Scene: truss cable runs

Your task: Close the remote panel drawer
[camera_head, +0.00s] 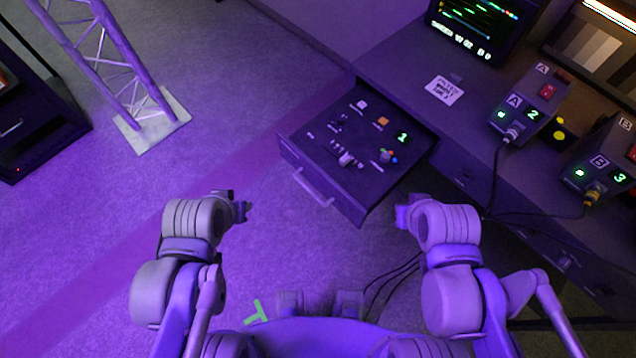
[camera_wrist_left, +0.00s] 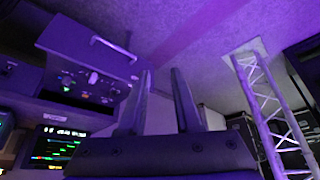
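The remote panel drawer (camera_head: 345,170) is pulled out from the desk in the head view. Its front carries a pale bar handle (camera_head: 313,187) facing the open floor. Switches, knobs and a green "1" display sit inside it. The drawer (camera_wrist_left: 88,55) also shows at the upper left of the left wrist view, with its handle above it. My left gripper (camera_head: 240,207) is left of the drawer front, apart from it. In the left wrist view its two fingers (camera_wrist_left: 165,105) are spread with nothing between them. My right gripper (camera_head: 403,212) is near the drawer's right side; its fingers are too small to judge.
The desk (camera_head: 400,65) holds a monitor (camera_head: 475,30), box A (camera_head: 530,105) and box B (camera_head: 605,160) with cables. A truss (camera_head: 110,65) stands on a pale base at the upper left. Dark cables (camera_head: 395,275) hang near my right arm. Floor left of the drawer is clear.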

